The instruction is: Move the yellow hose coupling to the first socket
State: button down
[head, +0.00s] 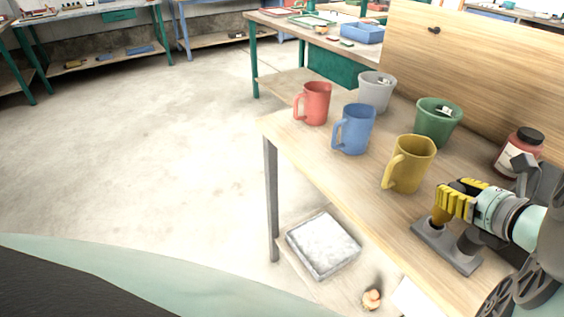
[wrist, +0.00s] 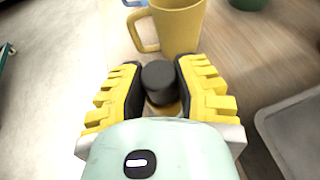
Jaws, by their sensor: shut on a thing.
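My gripper and arm hide part of the block.
A yellow mug (head: 410,165) stands close behind my gripper. Blue (head: 355,130), red (head: 313,103), grey (head: 376,92) and green (head: 437,122) mugs stand beyond it. A red jar with a black lid (head: 520,150) is at the right. A wooden panel (head: 480,65) rises behind.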

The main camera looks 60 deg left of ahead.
jog(key=shift+f+b, duration=1.3)
jog(key=shift+b, duration=0.1)
jog(key=c, duration=0.7)
grip_release()
jog(key=shift+d, duration=0.15)
jog(key=v, duration=1.1)
jog(key=shift+d+r, duration=0.25)
jog(key=shift+d, duration=0.1)
jog(key=shift+s, duration=0.1)
